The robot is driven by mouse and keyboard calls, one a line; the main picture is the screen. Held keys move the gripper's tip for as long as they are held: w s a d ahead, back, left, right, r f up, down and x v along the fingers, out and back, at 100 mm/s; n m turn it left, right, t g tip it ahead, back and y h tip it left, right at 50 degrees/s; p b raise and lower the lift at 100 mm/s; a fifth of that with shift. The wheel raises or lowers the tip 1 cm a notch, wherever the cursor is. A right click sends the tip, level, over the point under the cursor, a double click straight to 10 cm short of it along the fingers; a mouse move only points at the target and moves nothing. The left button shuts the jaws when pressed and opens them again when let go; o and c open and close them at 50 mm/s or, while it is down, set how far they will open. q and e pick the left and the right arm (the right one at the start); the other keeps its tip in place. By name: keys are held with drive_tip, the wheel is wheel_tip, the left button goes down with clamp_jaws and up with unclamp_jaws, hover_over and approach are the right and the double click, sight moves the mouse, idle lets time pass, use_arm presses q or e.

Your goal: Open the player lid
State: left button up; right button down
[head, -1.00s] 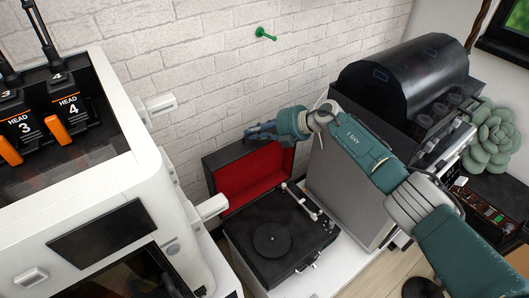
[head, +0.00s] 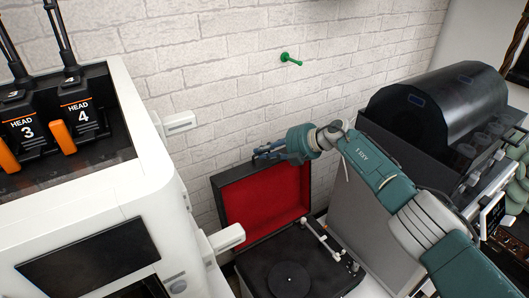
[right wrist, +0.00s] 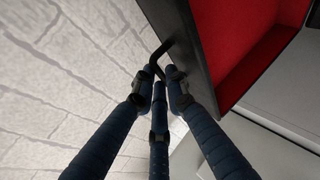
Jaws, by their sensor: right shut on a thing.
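The record player (head: 290,268) stands on a white surface in the head view, its black deck and platter showing. Its lid (head: 262,200), black outside with a red lining, stands raised at the back near the brick wall. My right gripper (head: 272,152) is at the lid's top edge. In the right wrist view the fingers (right wrist: 162,72) are closed around a black bent handle (right wrist: 158,52) on the lid's edge. The red lining of the lid (right wrist: 235,45) also shows there. My left gripper is in neither view.
A white machine (head: 90,220) with several tool heads stands at the left, close to the player. A grey box and a black cylindrical machine (head: 440,100) stand at the right. A green peg (head: 290,59) sticks out of the wall above.

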drive_tip(key=c, duration=1.7)
unclamp_jaws()
drive_tip(key=shift+w+r, duration=0.2)
drive_tip(key=shift+r, duration=0.5)
drive_tip(key=shift+c, duration=0.2)
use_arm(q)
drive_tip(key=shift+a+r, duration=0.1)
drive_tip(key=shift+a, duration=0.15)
use_arm(e)
drive_tip(key=shift+s+f, duration=0.1)
drive_tip(key=shift+s, duration=0.05)
drive_tip(key=shift+f, duration=0.1)
drive_tip(key=shift+s+d, duration=0.1)
drive_tip(key=shift+d, duration=0.25)
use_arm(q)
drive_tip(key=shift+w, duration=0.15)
use_arm(e)
drive_tip(key=v, duration=1.1)
drive_tip(key=shift+s+r, duration=0.15)
drive_tip(key=shift+r, duration=0.15)
